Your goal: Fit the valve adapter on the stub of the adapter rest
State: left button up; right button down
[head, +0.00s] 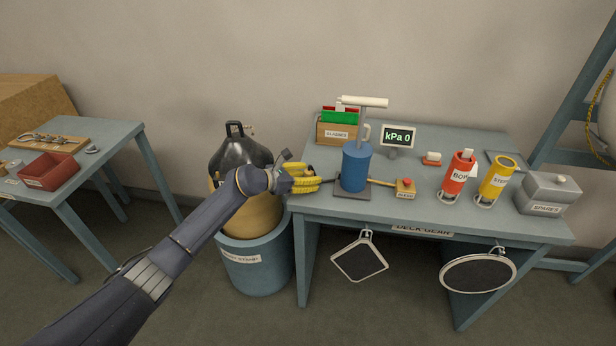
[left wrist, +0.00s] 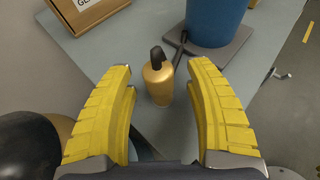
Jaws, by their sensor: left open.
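My left gripper (head: 309,181) is open at the left end of the deck gear table, left of the blue pump. In the left wrist view its yellow fingers (left wrist: 165,75) stand apart on either side of a gold, bottle-shaped piece with a black top (left wrist: 158,84). My right gripper is not in view.
The blue pump (head: 356,168) stands on a grey base right of my gripper. A small box with a red knob (head: 405,188) is beyond it. A glasses box (head: 337,130) is behind. A black-topped cylinder (head: 240,155) stands in a blue bin (head: 258,275) beside the table.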

pick_arm(q)
jog(key=v, duration=1.2)
jog(key=shift+r, duration=0.1)
